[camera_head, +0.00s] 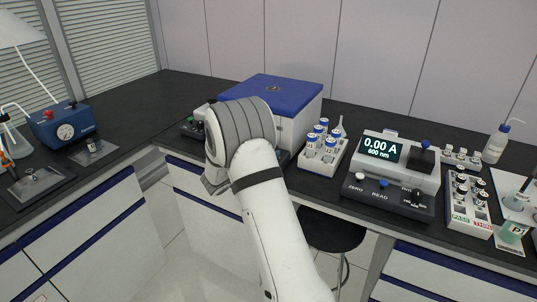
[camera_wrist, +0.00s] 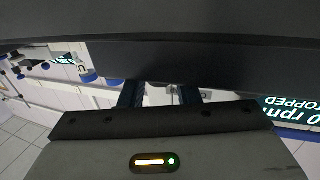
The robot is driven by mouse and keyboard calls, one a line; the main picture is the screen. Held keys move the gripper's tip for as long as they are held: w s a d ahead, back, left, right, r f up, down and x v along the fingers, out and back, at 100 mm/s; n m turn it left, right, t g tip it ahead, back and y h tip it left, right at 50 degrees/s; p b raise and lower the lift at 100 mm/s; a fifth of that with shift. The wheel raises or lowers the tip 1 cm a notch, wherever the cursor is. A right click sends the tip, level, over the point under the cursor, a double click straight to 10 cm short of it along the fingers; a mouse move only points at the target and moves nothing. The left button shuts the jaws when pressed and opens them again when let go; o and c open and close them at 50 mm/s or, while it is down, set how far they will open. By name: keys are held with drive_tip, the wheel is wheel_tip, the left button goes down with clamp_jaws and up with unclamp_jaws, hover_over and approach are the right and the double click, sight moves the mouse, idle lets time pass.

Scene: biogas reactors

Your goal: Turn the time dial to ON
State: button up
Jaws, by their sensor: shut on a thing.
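The centrifuge (camera_head: 300,122) is a white box with a blue lid at the middle back of the bench. Its screen (camera_wrist: 285,115) shows "rpm" and "STOPPED", upside down at the right of the wrist view. My gripper (camera_wrist: 162,96) is at the front panel, its two dark blue fingers a little apart. It is shut on a small knob between them, which I take to be the time dial. The dial's marks and pointer are hidden by the fingers and a dark edge. In the head view my arm covers the gripper and most of the panel.
Right of the centrifuge stand a rack of blue-capped vials (camera_head: 322,148) and a photometer (camera_head: 393,170) reading 0.00 A. A blue gauge box (camera_head: 62,125) stands at the left. A stool (camera_head: 335,235) is below the bench front.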

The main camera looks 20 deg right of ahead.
drive_tip(key=shift+w+d+r+m+g, duration=0.1)
drive_tip(key=shift+r+m+g, duration=0.05)
drive_tip(key=shift+m+g, duration=0.55)
drive_tip(key=o, duration=1)
drive_tip(key=v, duration=0.7)
drive_tip(key=shift+a+f, duration=0.2)
drive_tip(key=shift+a, duration=0.2)
